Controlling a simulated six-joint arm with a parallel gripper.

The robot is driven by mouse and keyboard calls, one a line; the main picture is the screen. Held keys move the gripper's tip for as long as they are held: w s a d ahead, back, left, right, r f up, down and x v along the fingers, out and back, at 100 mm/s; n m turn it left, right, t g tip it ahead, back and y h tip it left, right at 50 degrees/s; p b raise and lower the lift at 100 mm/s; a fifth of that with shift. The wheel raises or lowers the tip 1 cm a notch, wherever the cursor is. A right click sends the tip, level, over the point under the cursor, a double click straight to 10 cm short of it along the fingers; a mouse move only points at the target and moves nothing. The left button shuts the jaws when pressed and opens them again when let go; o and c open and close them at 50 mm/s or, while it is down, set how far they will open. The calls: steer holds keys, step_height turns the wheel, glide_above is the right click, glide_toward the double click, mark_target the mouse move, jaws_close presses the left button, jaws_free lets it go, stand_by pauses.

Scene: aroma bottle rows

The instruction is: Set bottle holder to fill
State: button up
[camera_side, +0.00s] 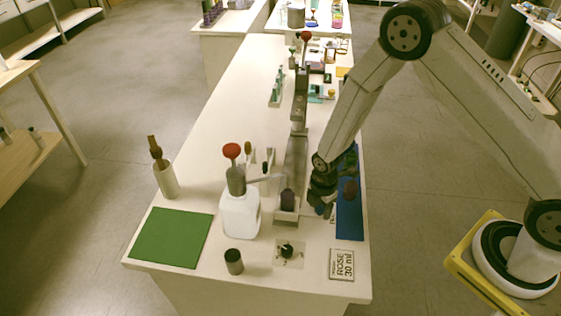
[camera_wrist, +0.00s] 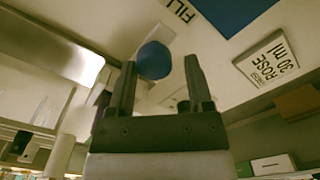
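The bottle holder (camera_side: 286,216) is a small light tray at the near end of a grey rail (camera_side: 295,160), with a dark bottle (camera_side: 288,199) standing in it. My gripper (camera_side: 320,208) is low, just right of the holder, between it and the blue mat. In the wrist view my gripper (camera_wrist: 160,68) has its fingers apart, with a round blue knob (camera_wrist: 154,61) between or just beyond the tips, nearer the left finger. Whether a finger touches the knob, and how it joins the holder, I cannot tell. A FILL label (camera_wrist: 182,10) shows beyond it.
A white pump bottle (camera_side: 240,214) with a red top stands left of the holder. A black dial (camera_side: 287,250), a dark cap (camera_side: 234,262) and a "ROSE 30 ml" card (camera_side: 342,264) are in front. A blue mat (camera_side: 350,224) lies right; a green mat (camera_side: 170,238) lies left.

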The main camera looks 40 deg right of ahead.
steer(key=shift+o, duration=0.6)
steer(key=shift+d, duration=0.1)
steer(key=shift+r, duration=0.15)
steer(key=shift+r, duration=3.75)
steer(key=shift+r, duration=0.15)
steer(key=shift+d+r+m, duration=0.1)
steer(key=shift+r+m, duration=0.15)
steer(key=shift+m, duration=0.05)
steer(key=s+d+r+m+t, duration=0.1)
steer(key=s+d+r+m, duration=0.1)
steer(key=s+r+m, duration=0.3)
steer(key=s+d+r+m+t, duration=0.1)
steer(key=s+d+r+m, duration=0.2)
steer(key=s+r+m, duration=0.2)
step_height(320, 180, up, 4)
steer(key=m, duration=0.7)
steer(key=shift+s+t, duration=0.3)
steer(key=shift+s, duration=0.05)
